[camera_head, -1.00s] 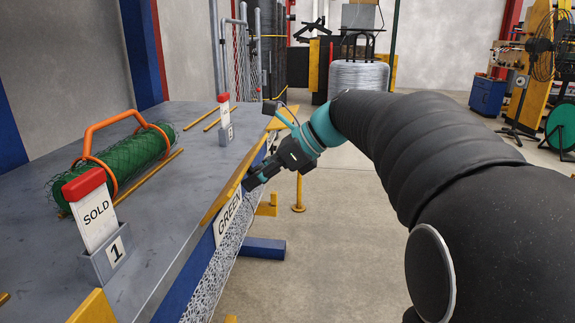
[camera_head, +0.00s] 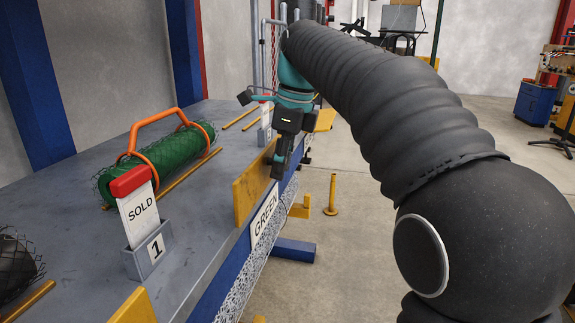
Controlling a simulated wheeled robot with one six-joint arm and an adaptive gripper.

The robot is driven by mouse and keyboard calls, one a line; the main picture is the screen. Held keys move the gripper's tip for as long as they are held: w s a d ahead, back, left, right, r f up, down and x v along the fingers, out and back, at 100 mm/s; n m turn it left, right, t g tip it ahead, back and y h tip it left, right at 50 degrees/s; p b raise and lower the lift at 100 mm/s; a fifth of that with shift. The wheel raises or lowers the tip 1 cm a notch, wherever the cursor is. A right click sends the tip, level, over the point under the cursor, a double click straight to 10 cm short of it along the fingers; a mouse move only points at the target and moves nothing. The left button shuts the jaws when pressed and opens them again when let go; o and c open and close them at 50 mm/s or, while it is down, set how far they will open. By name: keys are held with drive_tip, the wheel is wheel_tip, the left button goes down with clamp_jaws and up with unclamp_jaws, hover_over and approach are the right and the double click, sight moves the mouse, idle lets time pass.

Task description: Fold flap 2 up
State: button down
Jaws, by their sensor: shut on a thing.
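A yellow flap (camera_head: 252,187) stands up on the table's edge, just above the sign reading GREEN (camera_head: 265,214). I see no number on the flap. My gripper (camera_head: 279,168) points down at the flap's far end and is shut on it. The fingertips are small and dark, and their exact contact is hard to see. A second yellow flap (camera_head: 135,308) shows in part at the bottom. Another yellow piece (camera_head: 325,120) sticks out from the far edge, beyond my gripper.
On the grey table (camera_head: 205,240) lies a green mesh roll (camera_head: 175,154) with an orange handle frame (camera_head: 150,124). A SOLD holder marked 1 (camera_head: 147,240) stands near the flap. A similar holder (camera_head: 265,125) is behind my gripper. The floor right of the table is mostly clear.

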drive_tip(key=shift+a, duration=0.1)
idle(0.5)
drive_tip(key=c, duration=0.8)
unclamp_jaws()
drive_tip(key=shift+a, duration=0.1)
drive_tip(key=shift+s+d+r, duration=0.1)
drive_tip(key=shift+d+r, duration=0.1)
drive_tip(key=shift+r, duration=1.05)
drive_tip(key=shift+s+d+r, duration=0.1)
drive_tip(key=shift+d+r, duration=0.15)
drive_tip(key=shift+r, duration=0.95)
drive_tip(key=shift+d+r, duration=0.2)
drive_tip(key=shift+r, duration=1.05)
